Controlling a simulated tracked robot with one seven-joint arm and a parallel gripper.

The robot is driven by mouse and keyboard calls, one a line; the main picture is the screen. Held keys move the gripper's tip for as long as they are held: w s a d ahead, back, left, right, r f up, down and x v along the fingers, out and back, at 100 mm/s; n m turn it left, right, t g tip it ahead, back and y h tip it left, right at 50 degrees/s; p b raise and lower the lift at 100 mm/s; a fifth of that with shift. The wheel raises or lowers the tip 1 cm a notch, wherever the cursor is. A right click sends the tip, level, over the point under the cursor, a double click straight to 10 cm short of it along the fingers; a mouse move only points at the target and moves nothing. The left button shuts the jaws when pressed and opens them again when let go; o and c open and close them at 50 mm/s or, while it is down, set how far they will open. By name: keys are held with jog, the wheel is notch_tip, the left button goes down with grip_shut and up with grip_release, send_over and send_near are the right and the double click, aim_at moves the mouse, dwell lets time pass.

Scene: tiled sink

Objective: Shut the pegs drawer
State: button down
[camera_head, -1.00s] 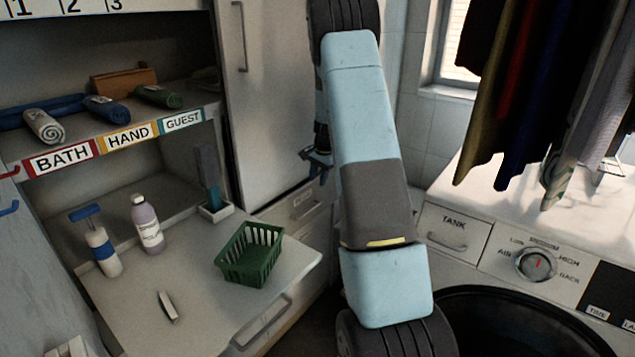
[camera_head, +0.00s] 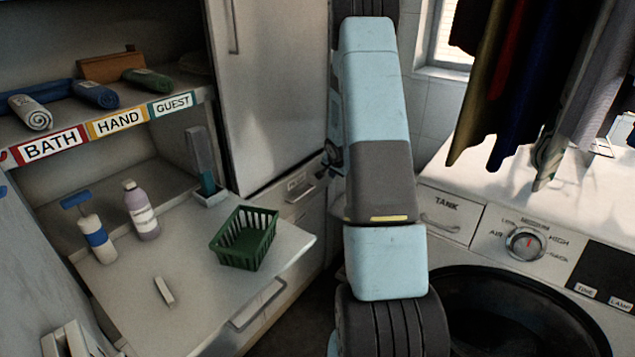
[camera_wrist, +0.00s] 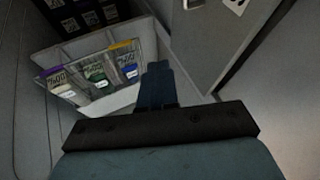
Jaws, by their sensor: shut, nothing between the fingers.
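In the wrist view, a pale open drawer or bin (camera_wrist: 125,98) stands at the left, with several labelled packets in it. No drawer name is readable there, so I cannot tell whether it is the pegs drawer. My gripper (camera_wrist: 157,70) is shut and empty, its blue fingers close beside the bin's right end; contact is unclear. In the head view my gripper (camera_head: 331,158) is small and partly hidden by my arm, near a pale drawer front (camera_head: 299,186) with a small unreadable label below the tall cabinet door.
A counter (camera_head: 205,300) at left holds a green basket (camera_head: 245,240), a lilac bottle (camera_head: 142,212) and a blue-topped bottle (camera_head: 96,238). The washer (camera_head: 500,225) with a TANK drawer stands at right, under hanging clothes (camera_head: 520,90). A grey panel (camera_wrist: 215,45) is ahead right of my gripper.

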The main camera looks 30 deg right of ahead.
aim_at(310, 177)
jog(key=shift+t+y, duration=0.3)
jog(key=shift+t, duration=0.1)
jog(key=shift+w+a+f, duration=0.25)
jog(key=shift+w+f, duration=1.15)
jog(key=shift+w, duration=0.15)
jog(key=shift+w+a+f, duration=0.2)
jog(key=shift+w+f, duration=1.25)
jog(key=shift+w, duration=0.15)
jog(key=shift+w+a+f, duration=0.25)
jog(key=shift+w+f, duration=1.15)
jog(key=shift+w, duration=0.15)
jog(key=w, duration=0.1)
jog(key=w+a, duration=0.1)
jog(key=w, duration=0.1)
jog(key=shift+w+a, duration=0.35)
jog(key=shift+w, duration=0.05)
jog(key=shift+w+a+r, duration=0.1)
jog(key=shift+w+r, duration=0.05)
